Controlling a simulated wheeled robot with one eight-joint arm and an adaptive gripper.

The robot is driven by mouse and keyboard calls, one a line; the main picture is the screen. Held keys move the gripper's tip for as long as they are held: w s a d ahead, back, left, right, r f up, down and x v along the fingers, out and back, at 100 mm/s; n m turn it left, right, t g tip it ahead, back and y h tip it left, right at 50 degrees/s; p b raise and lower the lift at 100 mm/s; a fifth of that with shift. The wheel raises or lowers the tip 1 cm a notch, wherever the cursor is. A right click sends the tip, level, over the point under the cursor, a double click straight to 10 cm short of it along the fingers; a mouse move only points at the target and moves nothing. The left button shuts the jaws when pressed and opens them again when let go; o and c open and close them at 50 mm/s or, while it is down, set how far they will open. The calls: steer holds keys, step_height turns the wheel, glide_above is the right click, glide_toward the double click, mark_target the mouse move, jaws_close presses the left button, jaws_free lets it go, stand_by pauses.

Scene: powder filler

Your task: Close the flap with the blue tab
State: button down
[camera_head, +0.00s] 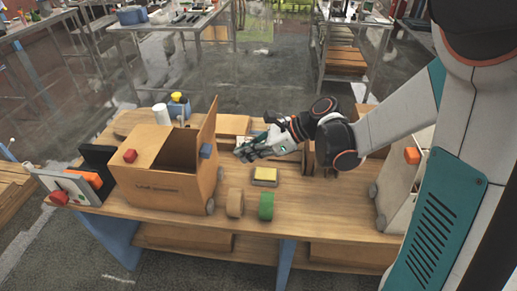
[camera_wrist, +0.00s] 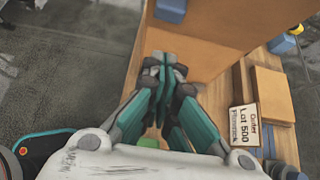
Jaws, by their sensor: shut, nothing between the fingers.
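A brown box (camera_head: 160,190) stands on the left half of the bench with its top opening uncovered. Its flap (camera_head: 208,127) stands upright at the right side of the opening. The blue tab (camera_head: 206,151) sticks out from the flap's near edge. My gripper (camera_head: 239,154) is shut and empty, to the right of the flap, with its tips pointing left. In the wrist view, the closed fingertips (camera_wrist: 165,62) are close to the brown flap panel (camera_wrist: 225,30), and the blue tab (camera_wrist: 171,9) shows beyond them. I cannot tell whether the fingertips touch the flap.
A tan tape roll (camera_head: 235,203) and a green roll (camera_head: 266,205) stand at the bench's front. A yellow-topped block (camera_head: 265,175) lies behind them. A labelled card (camera_wrist: 246,124) lies near my gripper.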

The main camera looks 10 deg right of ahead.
steer(key=w+a, duration=0.2)
steer(key=a, duration=0.3)
steer(key=shift+a+f+b, duration=0.35)
steer(key=shift+f+b, duration=0.05)
steer(key=shift+b, duration=0.05)
steer(key=shift+r, duration=0.1)
steer(key=shift+w+a+r+h+p, duration=0.15)
steer(key=shift+a+r+h+p, duration=0.2)
steer(key=shift+p, duration=0.2)
